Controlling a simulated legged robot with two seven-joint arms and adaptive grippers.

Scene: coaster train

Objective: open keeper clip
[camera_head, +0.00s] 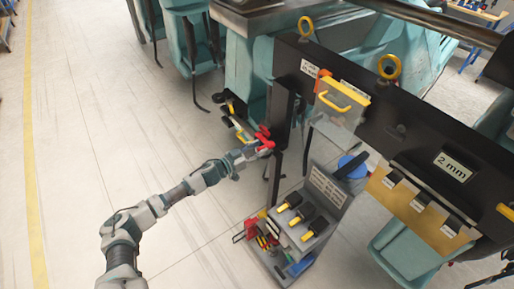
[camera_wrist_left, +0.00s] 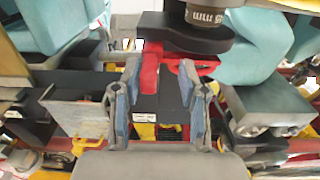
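The red keeper clip (camera_head: 265,138) is on the side of a dark upright post (camera_head: 283,115) in the head view. In the left wrist view a red strip of it (camera_wrist_left: 150,75) lies ahead between my fingers. My left gripper (camera_head: 250,153) reaches in from the left, close to the clip. Its fingers (camera_wrist_left: 160,75) stand apart in the left wrist view, either side of the red strip. I cannot tell whether a finger touches it. My right gripper is not in view.
A grey tool stand (camera_head: 318,195) with yellow and black handles stands below right. A dark beam (camera_head: 420,150) with a yellow-handled clear box (camera_head: 342,105) runs behind. Teal seats (camera_head: 190,45) are at the back. The floor at left is clear.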

